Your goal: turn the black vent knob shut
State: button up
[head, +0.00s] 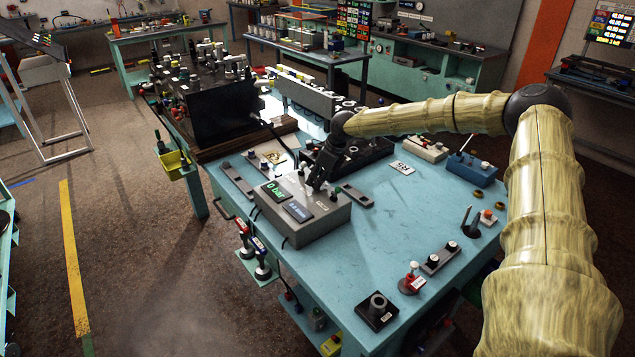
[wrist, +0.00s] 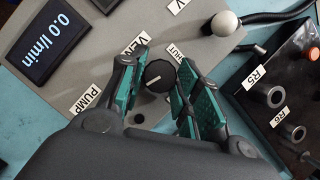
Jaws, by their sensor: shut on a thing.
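The black vent knob (wrist: 160,77) is round with a white pointer line, on the top of a grey control box (head: 330,222). In the wrist view it sits between the green-padded fingers of my gripper (wrist: 158,85), which is shut on it. The pointer line slants toward the upper right, near a label (wrist: 175,50) that reads "SHUT" in part. A "VENT" label (wrist: 132,46) is partly covered by a finger. In the head view my gripper (head: 318,187) reaches down to the box top and hides the knob.
The box carries a "0 bar" display (head: 275,191) and a "0.0 l/min" display (wrist: 62,32). A lever with a white ball (wrist: 225,23) stands close to the right finger. A black block with R5 and R6 ports (wrist: 290,85) lies further right.

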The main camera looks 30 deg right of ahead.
jog(key=shift+d+f+n+y+b, duration=0.2)
jog(key=shift+n+y+b, duration=0.1)
jog(key=shift+n+b, duration=0.8)
jog(key=shift+r+n+g, duration=0.1)
jog(key=shift+n+g, duration=0.2)
jog(key=shift+r+b, duration=0.1)
jog(key=shift+b, duration=0.25)
jog(key=o, duration=1)
jog(key=v, duration=1.1)
jog(key=shift+d+r, duration=0.35)
